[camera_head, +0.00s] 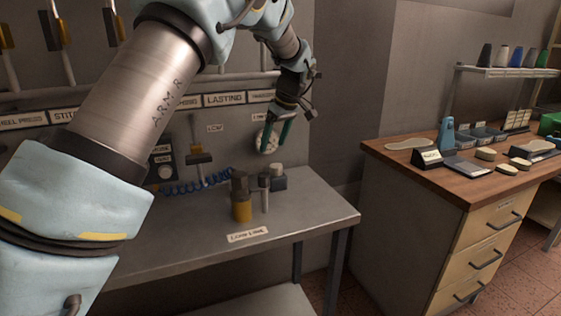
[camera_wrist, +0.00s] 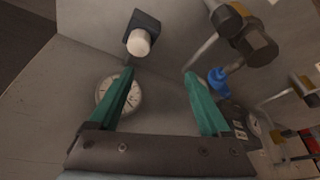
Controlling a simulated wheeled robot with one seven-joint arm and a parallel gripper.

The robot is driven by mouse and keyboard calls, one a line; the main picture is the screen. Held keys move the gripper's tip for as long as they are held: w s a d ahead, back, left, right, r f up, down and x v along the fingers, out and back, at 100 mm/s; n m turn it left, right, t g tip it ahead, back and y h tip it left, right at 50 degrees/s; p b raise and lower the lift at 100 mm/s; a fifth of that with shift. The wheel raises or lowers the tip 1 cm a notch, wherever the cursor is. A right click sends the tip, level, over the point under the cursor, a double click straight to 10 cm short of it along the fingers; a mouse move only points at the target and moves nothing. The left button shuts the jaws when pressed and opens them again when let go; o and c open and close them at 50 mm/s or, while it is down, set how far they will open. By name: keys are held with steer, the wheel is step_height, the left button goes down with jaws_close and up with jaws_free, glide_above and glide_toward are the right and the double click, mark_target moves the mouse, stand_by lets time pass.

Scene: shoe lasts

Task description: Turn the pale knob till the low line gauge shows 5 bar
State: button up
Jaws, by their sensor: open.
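The pale knob (camera_wrist: 139,43) is a short white cylinder on a dark block in the wrist view, just beyond my left fingertip. In the head view the pale knob (camera_head: 277,169) tops a grey block at the back of the metal bench. My gripper (camera_head: 273,147) has green fingers and hangs above the knob, in front of the wall. In the wrist view my gripper (camera_wrist: 160,73) is open, with nothing between its fingers. A round white gauge (camera_wrist: 106,88) is partly hidden behind the left finger; it also shows in the head view (camera_head: 260,138). Its reading is too small to tell.
A dark unit with a yellow bowl (camera_head: 242,211) and a grey post (camera_head: 264,195) stand left of the knob. A blue coiled hose (camera_head: 190,187) runs behind. The "LOW LINE" label (camera_head: 248,234) lies in front. A wooden cabinet (camera_head: 470,180) stands right.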

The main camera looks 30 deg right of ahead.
glide_toward(277, 165)
steer(key=r, duration=0.1)
steer(key=shift+t, duration=0.3)
steer(key=p+x, duration=0.1)
steer(key=x, duration=0.2)
steer(key=p+x, duration=0.1)
steer(key=x, duration=0.2)
steer(key=s+p+x, duration=0.1)
steer(key=x, duration=0.3)
steer(key=shift+f, duration=0.3)
jaws_close()
